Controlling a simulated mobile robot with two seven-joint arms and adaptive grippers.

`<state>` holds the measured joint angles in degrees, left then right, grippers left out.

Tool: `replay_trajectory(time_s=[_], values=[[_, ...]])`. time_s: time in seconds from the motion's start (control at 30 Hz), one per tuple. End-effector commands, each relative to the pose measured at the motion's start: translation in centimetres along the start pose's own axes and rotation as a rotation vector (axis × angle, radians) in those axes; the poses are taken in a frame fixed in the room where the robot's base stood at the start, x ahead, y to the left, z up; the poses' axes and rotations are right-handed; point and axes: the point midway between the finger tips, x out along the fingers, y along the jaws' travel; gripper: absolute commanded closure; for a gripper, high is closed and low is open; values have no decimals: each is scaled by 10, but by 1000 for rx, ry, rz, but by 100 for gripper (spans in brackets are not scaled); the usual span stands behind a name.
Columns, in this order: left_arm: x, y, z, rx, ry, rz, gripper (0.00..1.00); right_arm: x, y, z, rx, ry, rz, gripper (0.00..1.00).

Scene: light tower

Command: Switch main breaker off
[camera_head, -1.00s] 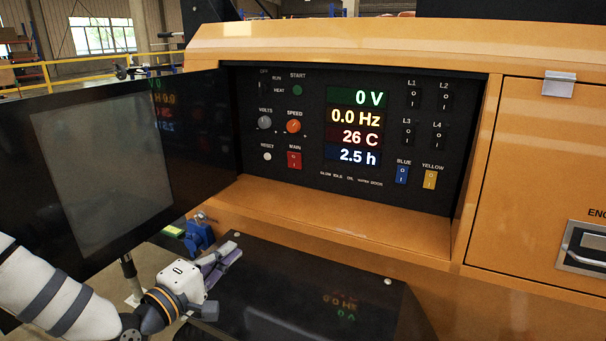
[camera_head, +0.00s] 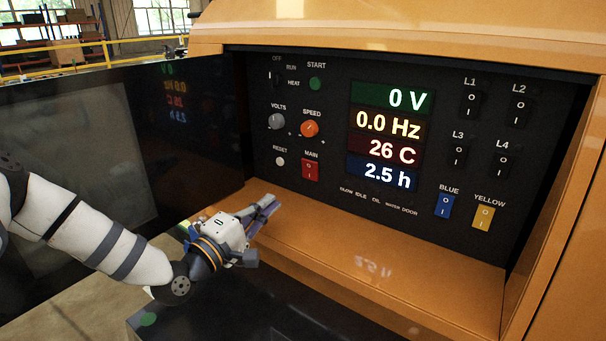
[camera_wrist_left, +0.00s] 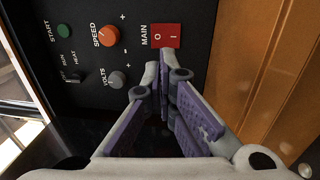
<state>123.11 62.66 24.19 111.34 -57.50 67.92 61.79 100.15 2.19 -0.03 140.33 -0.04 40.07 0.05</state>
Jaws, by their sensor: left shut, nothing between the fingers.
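The main breaker is a red rocker switch (camera_head: 310,169) labelled MAIN, low on the left half of the black control panel. It also shows in the left wrist view (camera_wrist_left: 166,36), just beyond the fingertips, with its O and I marks visible. My left gripper (camera_head: 268,204) is shut and empty. It is at the front edge of the orange ledge, below and to the left of the red switch, apart from it. In the left wrist view the gripper's purple-padded fingers (camera_wrist_left: 164,72) point toward the panel. My right gripper is not in view.
The orange speed knob (camera_head: 309,129), grey volts knob (camera_head: 276,121) and reset button (camera_head: 280,161) surround the switch. The open dark door (camera_head: 205,150) stands to the left. The displays (camera_head: 388,137) read 0 V and 0.0 Hz. Blue (camera_head: 445,205) and yellow (camera_head: 483,216) switches sit right.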

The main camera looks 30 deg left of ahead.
Motion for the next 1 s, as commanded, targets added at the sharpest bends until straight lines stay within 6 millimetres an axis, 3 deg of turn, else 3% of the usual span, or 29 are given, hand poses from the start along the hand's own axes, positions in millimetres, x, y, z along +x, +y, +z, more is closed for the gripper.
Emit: replay_trajectory(time_s=[0.53,0.7,1.0], values=[[111,-3,2,1,-2,-2,100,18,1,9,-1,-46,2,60],[127,-2,1,0,0,-2,100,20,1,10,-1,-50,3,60],[130,-1,1,-1,0,-1,100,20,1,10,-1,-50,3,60]])
